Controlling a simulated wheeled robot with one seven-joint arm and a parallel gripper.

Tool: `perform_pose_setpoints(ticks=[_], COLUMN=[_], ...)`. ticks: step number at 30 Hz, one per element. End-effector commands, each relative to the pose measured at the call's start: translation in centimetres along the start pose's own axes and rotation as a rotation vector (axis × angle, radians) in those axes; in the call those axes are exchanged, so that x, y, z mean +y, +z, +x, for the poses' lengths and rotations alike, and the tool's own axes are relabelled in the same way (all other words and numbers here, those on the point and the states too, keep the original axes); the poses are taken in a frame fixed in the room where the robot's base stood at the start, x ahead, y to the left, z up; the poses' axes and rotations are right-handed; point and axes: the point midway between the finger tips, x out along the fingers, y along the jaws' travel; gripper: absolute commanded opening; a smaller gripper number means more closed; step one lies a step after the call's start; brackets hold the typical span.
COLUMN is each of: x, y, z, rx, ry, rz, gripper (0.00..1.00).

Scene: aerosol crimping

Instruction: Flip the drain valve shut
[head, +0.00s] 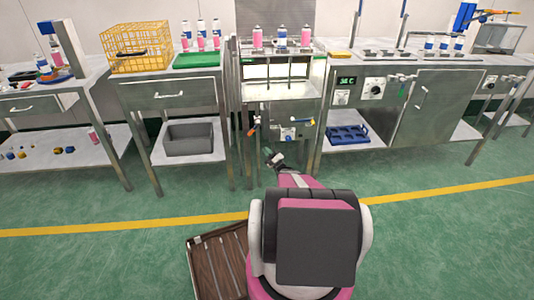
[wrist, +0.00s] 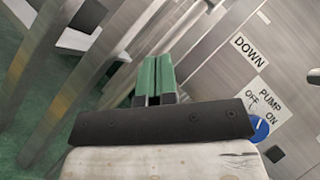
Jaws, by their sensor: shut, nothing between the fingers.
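A small orange-red lever (head: 251,131) sits at the left of the front of the middle steel station, below its basin; it looks like the drain valve handle, but it is too small to tell its exact position. I cannot make it out in the wrist view. My gripper (head: 270,154) is low in front of that station, below and a little right of the lever, and apart from it. In the wrist view my green fingers (wrist: 157,72) are together, with nothing between them.
A blue pump knob (wrist: 260,128) with OFF and ON marks is on the steel panel, right of my fingers; a DOWN label (wrist: 250,51) is above it. Steel legs stand close at left. A grey bin (head: 188,139) is on the left shelf.

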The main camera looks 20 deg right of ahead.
Motion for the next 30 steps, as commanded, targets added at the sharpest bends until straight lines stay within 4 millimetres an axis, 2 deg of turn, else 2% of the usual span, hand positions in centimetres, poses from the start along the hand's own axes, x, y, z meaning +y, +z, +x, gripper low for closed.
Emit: perform_pose_setpoints(ticks=[1, 10, 12, 21, 30], x=[0.0, 0.0, 0.0, 0.0, 0.0], y=[0.0, -0.1, 1.0, 2.8, 2.8], z=[1.1, 6.7, 7.4, 9.2, 9.3], rx=[-0.002, -0.002, -0.001, 0.0, 0.001], ry=[0.0, 0.0, 0.0, 0.0, 0.0], rz=[0.0, -0.001, 0.0, 0.0, 0.0], gripper=[0.0, 0.0, 0.0, 0.0, 0.0])
